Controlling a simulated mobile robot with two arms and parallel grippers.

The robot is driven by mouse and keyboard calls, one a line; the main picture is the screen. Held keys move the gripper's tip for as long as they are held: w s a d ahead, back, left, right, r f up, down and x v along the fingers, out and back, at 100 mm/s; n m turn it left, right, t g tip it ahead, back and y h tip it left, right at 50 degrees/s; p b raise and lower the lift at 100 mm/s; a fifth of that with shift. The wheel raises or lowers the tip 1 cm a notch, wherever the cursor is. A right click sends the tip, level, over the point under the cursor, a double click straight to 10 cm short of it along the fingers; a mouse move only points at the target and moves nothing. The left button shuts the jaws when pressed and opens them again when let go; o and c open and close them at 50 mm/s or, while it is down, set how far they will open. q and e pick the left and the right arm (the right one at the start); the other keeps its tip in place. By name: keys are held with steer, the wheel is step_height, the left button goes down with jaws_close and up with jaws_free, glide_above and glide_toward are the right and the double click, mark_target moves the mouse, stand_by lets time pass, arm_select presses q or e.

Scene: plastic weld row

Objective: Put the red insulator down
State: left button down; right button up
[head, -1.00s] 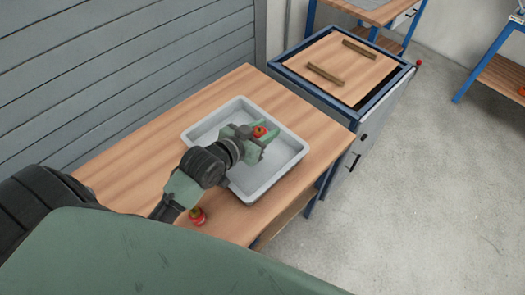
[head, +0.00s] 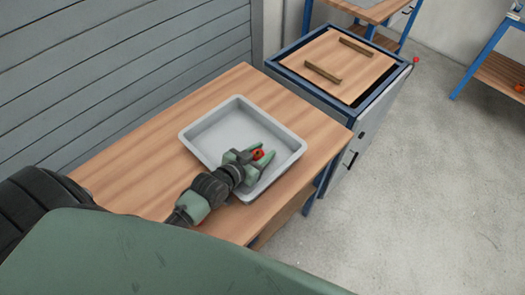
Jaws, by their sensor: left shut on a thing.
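The red insulator (head: 257,154) is between the fingers of my left gripper (head: 259,157), which is shut on it. The gripper is over the near right part of the grey tray (head: 203,127), inside its rim as seen from above. I cannot tell whether the insulator touches the tray floor. The rest of the tray looks empty. My left arm comes in from the lower left and hides part of the tray's near wall. My right gripper is not in view.
The tray stands on a wooden table (head: 140,165) beside a grey slatted wall (head: 110,70). A blue-framed cabinet (head: 350,110) with a wooden top and two dark bars stands behind it. Bare table lies left of the tray. Open floor (head: 430,190) lies to the right.

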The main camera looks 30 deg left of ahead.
arm_select(q)
steer(key=shift+f, duration=0.1)
steer(key=c, duration=1)
jaws_free()
steer(key=shift+o, duration=0.2)
steer(key=shift+r, duration=0.2)
steer(key=shift+s+a, duration=0.1)
steer(key=shift+s, duration=0.25)
steer(key=v, duration=1.1)
steer(key=shift+r+b, duration=0.25)
steer(key=shift+b, duration=0.15)
